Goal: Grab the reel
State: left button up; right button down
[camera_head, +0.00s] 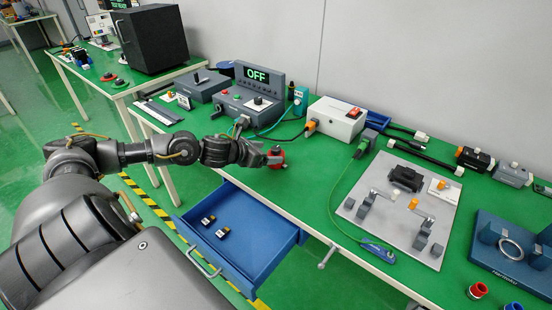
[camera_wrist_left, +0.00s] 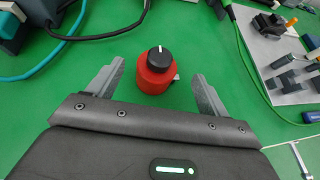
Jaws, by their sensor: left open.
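A small red round body with a black knob-like top and a white mark, seemingly the reel (camera_head: 278,154), stands on the green bench top near its front edge. In the left wrist view the same red body (camera_wrist_left: 155,75) stands upright between the two grey fingers. My left gripper (camera_head: 268,156) is at it, and the arm partly hides it in the head view. In the wrist view the left gripper (camera_wrist_left: 158,70) is open, with a visible gap to each finger. My right gripper is not in view.
A control box reading OFF (camera_head: 257,74) and a white power box (camera_head: 338,118) stand behind, with cables nearby. A grey plate (camera_head: 365,215) with fixtures lies to the right. An open blue drawer (camera_head: 262,262) juts out below the front edge.

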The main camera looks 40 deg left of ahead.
aim_at(272, 151)
pick_arm(q)
jog(key=p+x, duration=0.1)
jog(key=x, duration=0.3)
jog(key=shift+w+a+f, duration=0.1)
jog(key=shift+w+f, duration=0.05)
jog(key=shift+w, duration=0.25)
jog(key=shift+w+f, duration=0.15)
jog(key=shift+w, duration=0.05)
jog(key=c, duration=1)
jog(key=shift+c, duration=0.6)
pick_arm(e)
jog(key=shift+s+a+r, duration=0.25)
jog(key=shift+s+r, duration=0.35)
